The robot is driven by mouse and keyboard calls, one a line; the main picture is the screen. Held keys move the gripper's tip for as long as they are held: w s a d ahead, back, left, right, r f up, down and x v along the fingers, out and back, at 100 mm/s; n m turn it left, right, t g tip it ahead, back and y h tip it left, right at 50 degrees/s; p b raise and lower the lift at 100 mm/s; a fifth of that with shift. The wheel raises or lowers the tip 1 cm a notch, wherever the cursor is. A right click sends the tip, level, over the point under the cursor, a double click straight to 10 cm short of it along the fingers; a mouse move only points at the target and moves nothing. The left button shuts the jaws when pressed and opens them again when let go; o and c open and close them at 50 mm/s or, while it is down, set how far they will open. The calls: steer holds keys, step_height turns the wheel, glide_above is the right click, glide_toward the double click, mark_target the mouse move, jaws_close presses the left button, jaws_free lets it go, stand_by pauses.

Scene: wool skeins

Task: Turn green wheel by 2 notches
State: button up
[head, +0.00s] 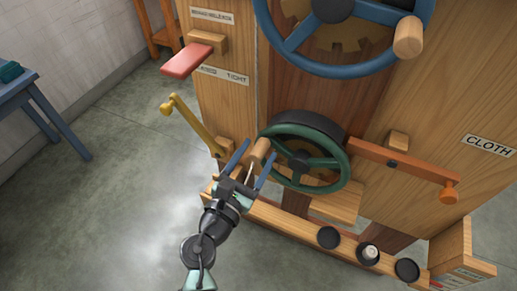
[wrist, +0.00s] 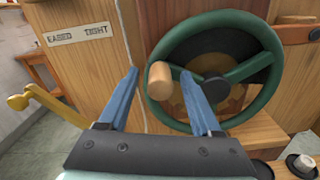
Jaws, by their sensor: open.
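The green wheel (head: 347,162) is mounted low on the front of the wooden machine. It has green spokes and a dark hub, and it also shows in the wrist view (wrist: 262,45). Its wooden handle (head: 261,150) sticks out from the left side of the rim; in the wrist view the handle (wrist: 159,82) shows close up. My gripper (head: 256,163) is open, with its two blue fingers on either side of the handle. In the wrist view the fingertips (wrist: 160,76) flank the handle with gaps. I cannot tell whether either finger touches it.
A larger blue wheel (head: 288,47) with a wooden knob sits above. A yellow lever (head: 190,124) and a red paddle (head: 187,60) are at left. A wooden arm with an orange knob (head: 449,191) is at right. Black round knobs (head: 328,237) line the lower rail.

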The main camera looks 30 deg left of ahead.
steer(key=shift+w, duration=0.65)
jaws_close()
stand_by(1.0)
